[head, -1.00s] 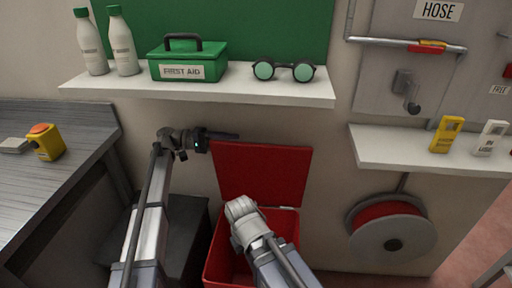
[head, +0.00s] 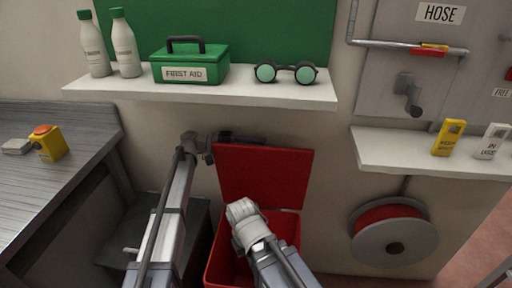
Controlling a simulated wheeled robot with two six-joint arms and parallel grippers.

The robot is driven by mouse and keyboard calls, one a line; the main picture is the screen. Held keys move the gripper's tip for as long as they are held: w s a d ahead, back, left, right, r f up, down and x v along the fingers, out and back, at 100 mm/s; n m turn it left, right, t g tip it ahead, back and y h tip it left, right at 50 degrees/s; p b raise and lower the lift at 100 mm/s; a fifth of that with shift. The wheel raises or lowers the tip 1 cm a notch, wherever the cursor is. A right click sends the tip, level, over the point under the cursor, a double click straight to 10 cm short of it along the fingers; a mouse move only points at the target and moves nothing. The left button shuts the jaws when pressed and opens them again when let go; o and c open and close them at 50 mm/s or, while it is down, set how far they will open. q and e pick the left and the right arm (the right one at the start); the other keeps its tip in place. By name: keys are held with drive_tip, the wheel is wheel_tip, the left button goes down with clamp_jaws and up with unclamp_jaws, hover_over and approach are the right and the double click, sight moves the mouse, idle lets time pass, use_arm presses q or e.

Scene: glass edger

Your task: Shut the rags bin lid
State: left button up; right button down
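The red rags bin (head: 291,230) stands on the floor against the wall, below the shelf. Its red lid (head: 265,175) is raised, leaning upright at the back, so the bin is open. My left gripper (head: 250,139) is at the lid's upper left edge, pointing right along the top; I cannot tell whether it touches the lid. Its fingers look dark and edge-on, so their opening does not show. My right arm reaches up in front of the bin, its wrist (head: 243,212) covering part of the opening. The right gripper's fingers are hidden.
A white shelf (head: 200,92) above holds two bottles, a green first aid box (head: 190,66) and goggles (head: 286,73). A workbench (head: 60,190) stands at left. A hose reel (head: 394,232) and a second shelf (head: 430,155) are at right.

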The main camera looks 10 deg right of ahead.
use_arm(q)
clamp_jaws()
idle(1.2)
